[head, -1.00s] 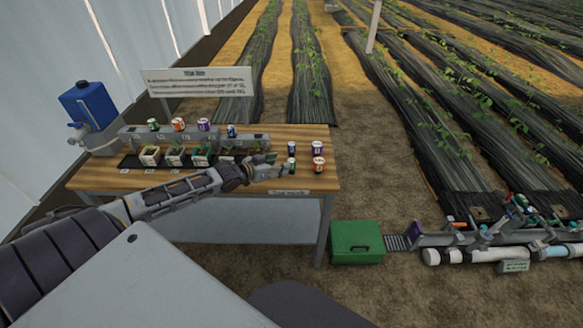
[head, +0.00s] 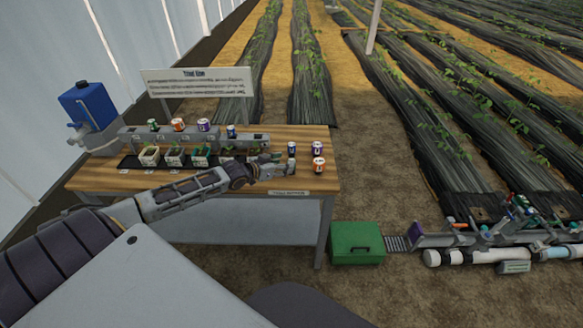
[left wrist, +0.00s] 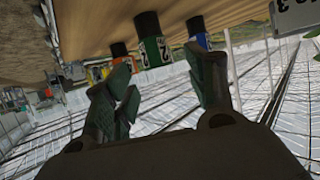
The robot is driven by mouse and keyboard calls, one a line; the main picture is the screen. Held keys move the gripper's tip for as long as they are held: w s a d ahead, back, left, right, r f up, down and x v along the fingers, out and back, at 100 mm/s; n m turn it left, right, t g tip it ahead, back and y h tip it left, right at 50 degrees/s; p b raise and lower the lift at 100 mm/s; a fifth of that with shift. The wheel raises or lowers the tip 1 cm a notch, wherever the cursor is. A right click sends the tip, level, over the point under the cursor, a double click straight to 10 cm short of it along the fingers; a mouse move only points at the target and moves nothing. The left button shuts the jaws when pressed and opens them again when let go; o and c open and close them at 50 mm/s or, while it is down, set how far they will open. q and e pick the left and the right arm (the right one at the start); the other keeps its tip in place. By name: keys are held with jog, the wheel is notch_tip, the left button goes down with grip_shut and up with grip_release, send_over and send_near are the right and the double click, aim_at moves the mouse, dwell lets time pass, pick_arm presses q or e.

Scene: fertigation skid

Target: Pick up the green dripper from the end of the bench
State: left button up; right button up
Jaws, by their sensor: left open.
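In the left wrist view, which shows the scene upside down, the green dripper (left wrist: 151,46) with a dark end and a white number label lies between the fingers of my left gripper (left wrist: 160,65). The fingers are apart, and I see no clear contact with it. In the head view my left gripper (head: 281,165) is over the right end of the wooden bench (head: 325,180) and hides the green dripper. Close by stand a blue dripper (head: 291,149), a purple one (head: 317,148) and an orange one (head: 318,165). My right gripper is out of view.
Several small pots, such as a white one (head: 149,156), stand in a dark tray on the bench. Behind them is a grey rack (head: 190,139) with more drippers. A blue tank (head: 88,103) is at the left. A green case (head: 356,243) lies on the ground at right.

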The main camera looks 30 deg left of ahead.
pick_arm(q)
jog(key=shift+w, duration=0.15)
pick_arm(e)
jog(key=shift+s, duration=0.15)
pick_arm(q)
jog(key=shift+w+d+f, duration=0.15)
jog(key=shift+w+f, duration=0.05)
jog(key=shift+w, duration=0.1)
jog(key=shift+w+d+f, duration=0.2)
jog(key=shift+w+f, duration=0.05)
jog(key=shift+w, duration=0.35)
jog(key=shift+b+x, duration=0.3)
jog(key=shift+x, duration=1.05)
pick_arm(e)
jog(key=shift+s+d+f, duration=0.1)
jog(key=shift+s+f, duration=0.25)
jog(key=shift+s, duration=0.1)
pick_arm(q)
jog(key=c, duration=0.9)
